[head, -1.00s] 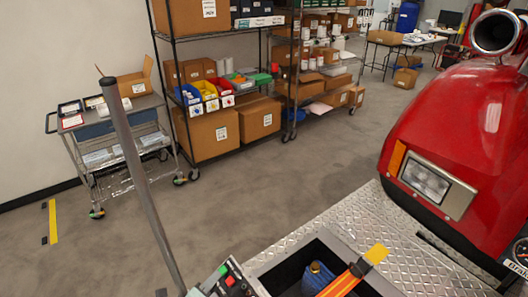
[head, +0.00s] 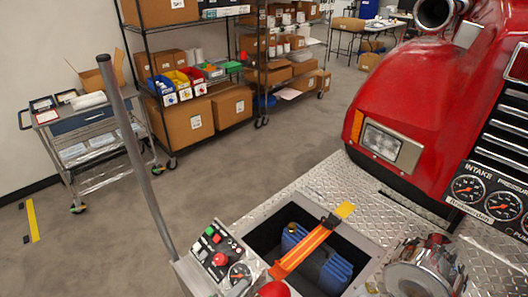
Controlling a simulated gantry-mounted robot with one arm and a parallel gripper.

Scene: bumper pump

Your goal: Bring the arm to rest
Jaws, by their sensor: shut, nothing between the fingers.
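My gripper and arm are not visible in the head view. The red truck front (head: 420,100) stands at the right, above a diamond-plate bumper (head: 318,188). An open compartment (head: 370,255) in the bumper holds blue items (head: 335,272), partly hidden. An orange strap or bar with a yellow end (head: 305,248) crosses the compartment. A control panel with red and green buttons (head: 215,248) sits at its left. A round metal fitting (head: 425,268) is at the lower right.
A grey upright pole (head: 140,160) rises at the left of the bumper. A cart (head: 95,155) and shelving with boxes and bins (head: 170,140) stand along the wall. A gauge panel (head: 487,198) is at the right. The floor (head: 260,160) between shelves and truck is clear.

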